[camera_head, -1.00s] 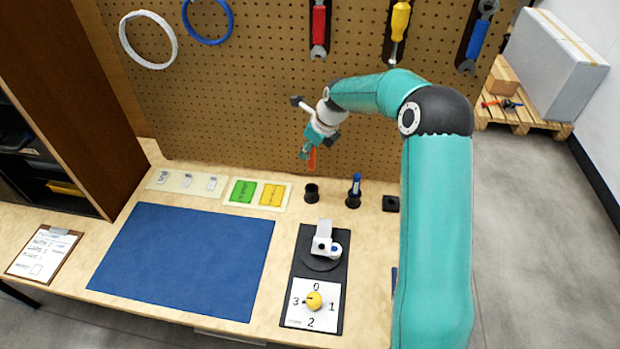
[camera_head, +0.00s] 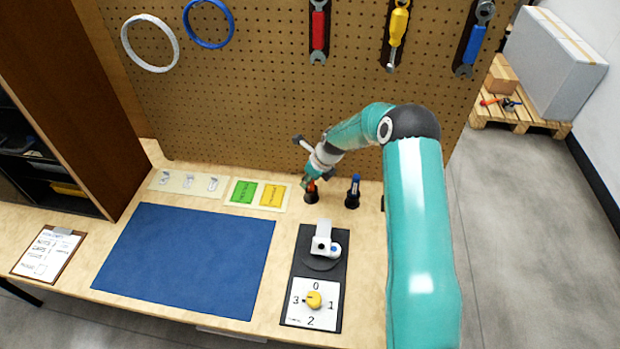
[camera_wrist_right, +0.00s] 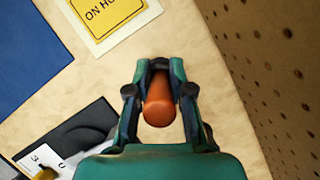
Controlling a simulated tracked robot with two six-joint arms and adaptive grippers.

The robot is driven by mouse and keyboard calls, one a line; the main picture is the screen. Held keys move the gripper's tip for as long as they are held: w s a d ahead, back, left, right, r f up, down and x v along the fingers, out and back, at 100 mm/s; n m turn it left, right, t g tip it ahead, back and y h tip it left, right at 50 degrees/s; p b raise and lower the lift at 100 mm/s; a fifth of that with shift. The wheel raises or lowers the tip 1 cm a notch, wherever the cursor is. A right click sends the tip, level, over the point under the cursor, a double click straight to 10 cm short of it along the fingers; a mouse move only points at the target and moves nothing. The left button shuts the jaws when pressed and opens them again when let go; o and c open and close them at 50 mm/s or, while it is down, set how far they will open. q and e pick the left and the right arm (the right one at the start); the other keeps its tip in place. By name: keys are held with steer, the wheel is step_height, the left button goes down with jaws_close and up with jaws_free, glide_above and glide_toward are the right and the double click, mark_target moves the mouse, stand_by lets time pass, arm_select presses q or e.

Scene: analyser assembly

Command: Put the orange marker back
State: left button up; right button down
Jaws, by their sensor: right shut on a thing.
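The orange marker (camera_head: 311,186) is upright at the left black holder (camera_head: 311,197), with its lower end in or right at the holder's mouth; the gripper partly hides this. My right gripper (camera_head: 309,182) is shut on the marker. In the right wrist view, the marker (camera_wrist_right: 159,101) sits between the two fingers of my right gripper (camera_wrist_right: 159,75), and the holder is hidden behind it. A blue marker (camera_head: 355,184) stands in the right black holder (camera_head: 352,200). My left gripper is not in view.
The pegboard (camera_head: 260,90) rises close behind the holders. Green and yellow cards (camera_head: 257,194) lie to the left. A black plate with a white device (camera_head: 322,242) and yellow knob (camera_head: 314,300) is in front. The blue mat (camera_head: 185,255) is bare.

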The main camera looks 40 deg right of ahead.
steer(key=c, duration=1)
jaws_free()
steer(key=shift+c, duration=0.2)
steer(key=b+v, duration=0.2)
steer(key=v, duration=1)
steer(key=shift+a, duration=0.1)
